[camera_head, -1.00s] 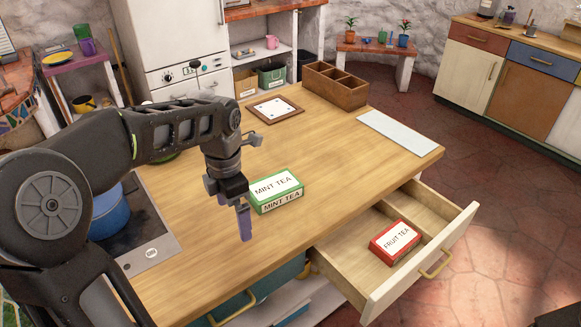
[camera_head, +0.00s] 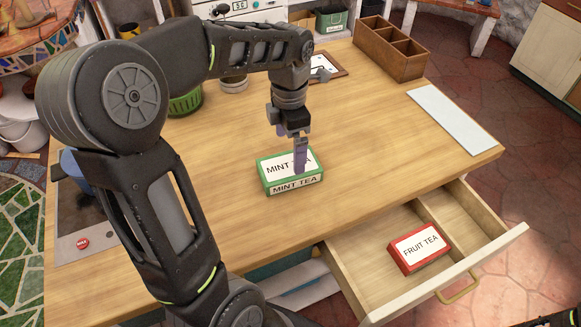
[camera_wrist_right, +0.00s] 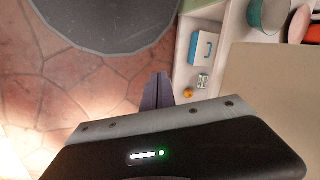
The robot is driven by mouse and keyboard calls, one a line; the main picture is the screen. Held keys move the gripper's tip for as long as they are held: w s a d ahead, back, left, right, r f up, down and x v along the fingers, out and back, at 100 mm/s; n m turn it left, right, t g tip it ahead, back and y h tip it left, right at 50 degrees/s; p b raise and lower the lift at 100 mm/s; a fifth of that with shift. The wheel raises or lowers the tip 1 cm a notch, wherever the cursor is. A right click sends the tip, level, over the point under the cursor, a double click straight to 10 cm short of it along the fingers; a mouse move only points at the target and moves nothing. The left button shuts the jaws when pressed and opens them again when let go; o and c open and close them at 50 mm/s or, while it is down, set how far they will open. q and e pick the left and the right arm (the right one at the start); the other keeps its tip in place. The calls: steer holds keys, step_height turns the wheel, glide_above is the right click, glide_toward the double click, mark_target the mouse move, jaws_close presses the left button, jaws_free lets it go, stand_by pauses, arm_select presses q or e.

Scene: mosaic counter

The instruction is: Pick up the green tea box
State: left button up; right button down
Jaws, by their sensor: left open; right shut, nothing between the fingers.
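The green tea box (camera_head: 275,178), labelled MINT TEA, lies flat on the wooden counter (camera_head: 225,225) near its front edge. My left gripper (camera_head: 300,160) points down over the right part of the box and covers some of its top label. It is open. I cannot tell from this view whether its fingers are beside the box or above it. My right gripper (camera_wrist_right: 157,92) shows in the right wrist view with its fingers together and empty, away from the tea box.
An open drawer (camera_head: 365,262) at the front right holds a red FRUIT TEA box (camera_head: 418,247). A wooden divided crate (camera_head: 390,48) and a pale board (camera_head: 452,118) are on the counter's right side. A blue pot (camera_head: 75,165) stands at the left.

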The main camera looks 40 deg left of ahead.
mark_target(289, 164)
arm_select(q)
steer(key=shift+f, duration=0.8)
steer(key=shift+s+f, duration=0.1)
steer(key=shift+f, duration=0.05)
step_height(289, 164, down, 5)
steer(key=shift+s+p, duration=0.1)
steer(key=shift+p, duration=0.7)
steer(key=shift+c, duration=0.6)
steer(key=c, duration=1.3)
steer(key=shift+o, duration=0.2)
steer(key=shift+r, duration=0.2)
step_height(289, 164, up, 10)
steer(key=shift+f+b, duration=0.1)
steer(key=shift+b, duration=0.6)
steer(key=shift+d, duration=0.1)
